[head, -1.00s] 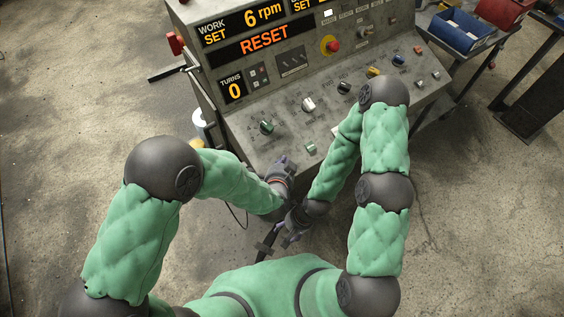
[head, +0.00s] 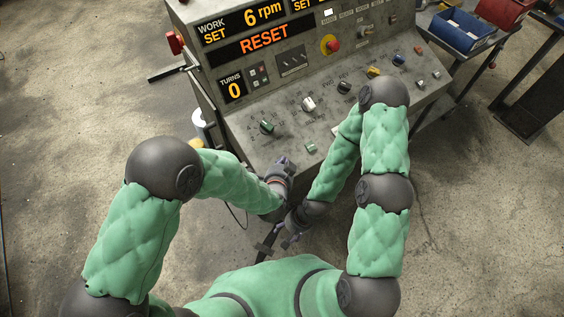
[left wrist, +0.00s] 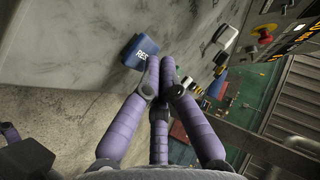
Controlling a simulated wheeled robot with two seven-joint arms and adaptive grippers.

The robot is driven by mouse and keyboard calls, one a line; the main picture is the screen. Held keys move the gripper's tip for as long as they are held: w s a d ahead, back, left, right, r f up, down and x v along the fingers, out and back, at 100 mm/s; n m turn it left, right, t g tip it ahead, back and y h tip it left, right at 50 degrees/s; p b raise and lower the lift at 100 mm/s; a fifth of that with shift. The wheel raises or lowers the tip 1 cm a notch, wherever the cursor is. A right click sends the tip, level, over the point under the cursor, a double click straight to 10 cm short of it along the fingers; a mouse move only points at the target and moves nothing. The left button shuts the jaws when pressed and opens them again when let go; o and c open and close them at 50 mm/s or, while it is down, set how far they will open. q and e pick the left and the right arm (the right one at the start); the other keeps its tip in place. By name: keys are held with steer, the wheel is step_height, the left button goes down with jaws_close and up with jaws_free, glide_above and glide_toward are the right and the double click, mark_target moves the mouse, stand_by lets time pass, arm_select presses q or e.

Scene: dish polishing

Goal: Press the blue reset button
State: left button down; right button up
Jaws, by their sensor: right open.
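The blue reset button (left wrist: 140,52), a square block lettered "RES" with the rest cut off, stands on the grey panel face in the left wrist view. My left gripper (left wrist: 164,62) has its purple fingers drawn together, with the tips beside the button's lower right edge. I cannot tell whether they touch it. In the head view my left gripper (head: 284,163) is at the panel's front lower edge, and I cannot make out the blue button there. My right gripper (head: 287,240) is open below it, in front of the console, partly hidden by its own wrist.
The console (head: 260,95) carries a display reading "RESET", a turns counter at 0, a red emergency knob (head: 333,46), a green knob (head: 267,127) and several other knobs. A green button (head: 310,147) lies near the left gripper. Blue (head: 458,35) and red bins stand at the back right.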

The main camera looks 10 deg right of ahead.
arm_select(q)
steer(key=shift+w+f+b, duration=0.1)
steer(key=shift+f+b, duration=0.2)
steer(key=shift+f, duration=0.1)
stand_by(0.4)
steer(key=shift+r, duration=0.1)
steer(key=shift+s+r+p, duration=0.3)
steer(key=shift+r+p, duration=0.5)
steer(key=shift+p, duration=0.1)
steer(key=r+p, duration=0.1)
steer(key=s+r+p, duration=0.1)
steer(key=r+p, duration=0.2)
steer(key=shift+s+d+r, duration=0.3)
steer(key=shift+d+r, duration=0.05)
stand_by(0.4)
stand_by(0.6)
